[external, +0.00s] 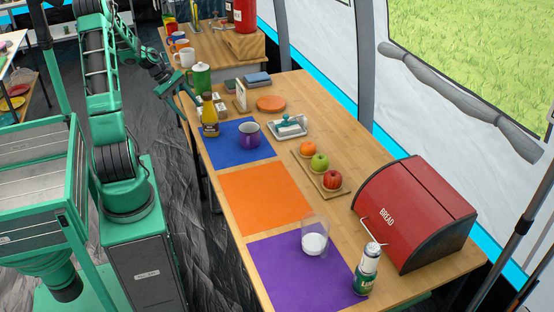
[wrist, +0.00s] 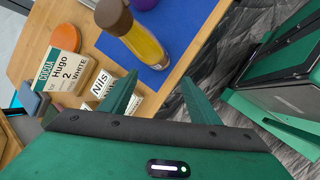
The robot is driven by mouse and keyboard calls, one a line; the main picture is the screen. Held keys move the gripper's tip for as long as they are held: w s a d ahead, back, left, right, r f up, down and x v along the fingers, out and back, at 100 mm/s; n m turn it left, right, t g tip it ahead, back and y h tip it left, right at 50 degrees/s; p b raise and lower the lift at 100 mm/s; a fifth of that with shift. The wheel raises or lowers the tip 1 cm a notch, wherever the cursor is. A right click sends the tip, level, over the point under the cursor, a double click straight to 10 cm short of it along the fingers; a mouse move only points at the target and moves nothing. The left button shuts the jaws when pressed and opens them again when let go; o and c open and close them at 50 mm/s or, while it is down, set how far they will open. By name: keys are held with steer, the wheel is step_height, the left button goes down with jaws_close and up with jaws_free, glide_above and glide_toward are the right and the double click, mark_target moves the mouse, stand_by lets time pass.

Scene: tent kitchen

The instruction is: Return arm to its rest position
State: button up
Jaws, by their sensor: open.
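My gripper (external: 185,88) is at the far left edge of the wooden table (external: 325,116), at the end of my green arm. In the wrist view my gripper (wrist: 160,100) has its two green fingers spread apart with nothing between them. A yellow bottle with a brown cap (wrist: 126,30) stands just beyond the fingers. The bottle also shows in the external view (external: 210,125), on the corner of a blue mat.
The orange mat (external: 265,198) is bare. Dark floor lies left.

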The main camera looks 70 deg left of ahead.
steer(key=s+d+f+m+g, duration=0.1)
steer(key=s+d+g, duration=0.15)
steer(key=d, duration=0.75)
steer(key=w+d+r+m+g, duration=0.1)
steer(key=w+d+r+m, duration=0.2)
steer(key=d, duration=0.5)
steer(key=d+r+m+g, duration=0.1)
steer(key=d+r+m, duration=0.1)
steer(key=d+m, duration=0.5)
steer(key=w+d+r+m+g, duration=0.1)
steer(key=w+d+r+m, duration=0.15)
steer(key=d, duration=0.65)
steer(key=s+d+r+m+y, duration=0.1)
steer(key=s+d+r+m, duration=0.2)
steer(key=s+d+m, duration=0.4)
steer(key=s+d+r+m+y, duration=0.2)
steer(key=s+d+r+m, duration=0.1)
steer(key=s+d+m, duration=0.5)
steer(key=shift+s+d, duration=0.25)
steer(key=shift+d, duration=1.45)
steer(key=shift+m, duration=0.25)
